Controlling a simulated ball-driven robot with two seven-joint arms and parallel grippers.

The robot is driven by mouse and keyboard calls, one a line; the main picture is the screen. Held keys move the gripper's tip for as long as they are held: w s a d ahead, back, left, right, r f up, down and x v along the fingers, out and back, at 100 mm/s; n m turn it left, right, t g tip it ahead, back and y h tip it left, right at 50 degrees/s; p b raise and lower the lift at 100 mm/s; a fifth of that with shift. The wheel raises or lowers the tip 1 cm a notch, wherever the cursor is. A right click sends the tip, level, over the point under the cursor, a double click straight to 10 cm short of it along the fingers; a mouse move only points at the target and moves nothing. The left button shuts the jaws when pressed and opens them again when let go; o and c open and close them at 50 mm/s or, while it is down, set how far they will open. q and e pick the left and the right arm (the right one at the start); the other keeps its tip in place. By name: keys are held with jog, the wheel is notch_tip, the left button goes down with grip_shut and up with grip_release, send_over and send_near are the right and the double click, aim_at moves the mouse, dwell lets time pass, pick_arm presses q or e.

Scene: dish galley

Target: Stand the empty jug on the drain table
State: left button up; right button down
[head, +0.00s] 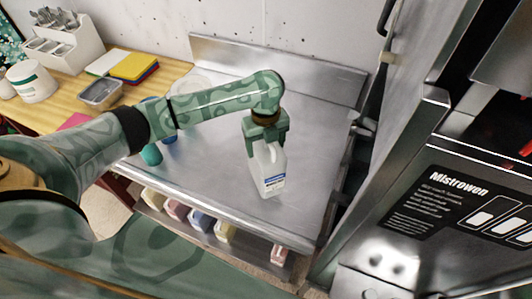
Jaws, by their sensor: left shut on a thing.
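My left gripper (265,143) reaches down from above and is shut on the top of the jug. The fingers partly hide the jug's neck and handle. I cannot see whether the jug is empty. My right gripper is not in view.
A blue and a teal item (151,154) stand at the table's left, partly behind my left arm. A dishwasher (440,200) marked Mistrowen stands at the right. A wooden counter (75,88) holds a cutlery holder (60,45) and colored boards (134,66). Bare steel surrounds the jug.

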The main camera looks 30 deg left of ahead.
pick_arm(q)
jog(key=shift+w+f, duration=0.15)
jog(key=shift+f, duration=0.15)
notch_tip(320, 180, down, 3)
jog(key=shift+w+r+b, duration=0.15)
jog(key=shift+b, duration=0.35)
jog(key=shift+f, duration=0.3)
jog(key=shift+r, duration=0.1)
jog(key=o, duration=1.3)
